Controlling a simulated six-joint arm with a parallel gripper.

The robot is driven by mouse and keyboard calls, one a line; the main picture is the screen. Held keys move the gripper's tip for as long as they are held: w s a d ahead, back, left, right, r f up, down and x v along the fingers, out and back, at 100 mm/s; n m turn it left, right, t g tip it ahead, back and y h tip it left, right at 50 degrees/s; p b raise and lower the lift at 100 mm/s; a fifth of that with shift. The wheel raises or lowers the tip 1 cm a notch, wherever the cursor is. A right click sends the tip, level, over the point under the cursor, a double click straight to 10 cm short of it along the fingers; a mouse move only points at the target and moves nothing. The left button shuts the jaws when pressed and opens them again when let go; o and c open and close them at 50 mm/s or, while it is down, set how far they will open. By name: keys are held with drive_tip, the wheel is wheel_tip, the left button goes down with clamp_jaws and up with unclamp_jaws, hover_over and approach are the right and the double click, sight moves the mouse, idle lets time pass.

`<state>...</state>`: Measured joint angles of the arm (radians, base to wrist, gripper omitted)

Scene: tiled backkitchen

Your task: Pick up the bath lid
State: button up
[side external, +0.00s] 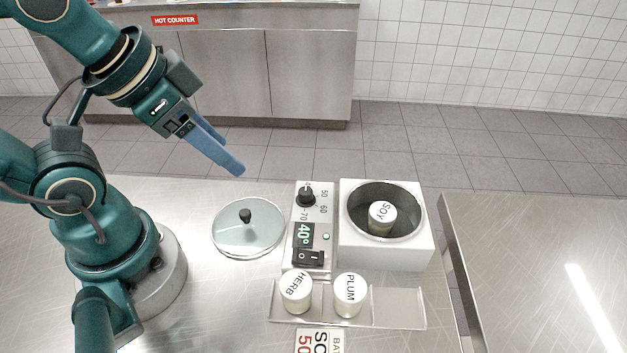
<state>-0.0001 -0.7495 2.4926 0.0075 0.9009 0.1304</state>
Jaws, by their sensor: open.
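The bath lid (266,238) is a round, clear glass disc with a metal rim and a black knob (245,216) at its middle. It lies flat on the steel table, left of the control panel. My gripper (238,170) has blue fingers and hangs above and behind the lid, pointing down to the right, apart from it. It is open, with nothing seen between the fingers; from this side the fingers overlap. The white water bath (420,252) is uncovered, with a jar marked SOY (382,216) inside its round well.
The control panel (314,213) reads 40° and stands between lid and bath. A clear rack (398,308) in front holds jars marked HERB (296,292) and PLUM (350,294); its right place is empty. A sign (320,342) lies at the front edge. A second steel table (540,270) is at right.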

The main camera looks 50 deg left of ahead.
drive_tip(key=w+m, duration=0.1)
drive_tip(key=m, duration=0.2)
drive_tip(key=m+g+y, duration=0.1)
drive_tip(key=m+g, duration=0.5)
drive_tip(key=m, duration=0.3)
hover_over(245, 212)
drive_tip(key=f, duration=0.7)
drive_tip(key=shift+w+d+f, duration=0.3)
drive_tip(key=shift+f, duration=0.1)
drive_tip(key=shift+s+f, duration=0.2)
drive_tip(key=shift+f, duration=0.35)
drive_tip(key=shift+s+a+f, duration=0.1)
drive_tip(key=shift+a+f, duration=0.05)
drive_tip(key=shift+f, duration=1.05)
drive_tip(key=shift+a+f, duration=0.1)
drive_tip(key=shift+f, duration=1.1)
clamp_jaws()
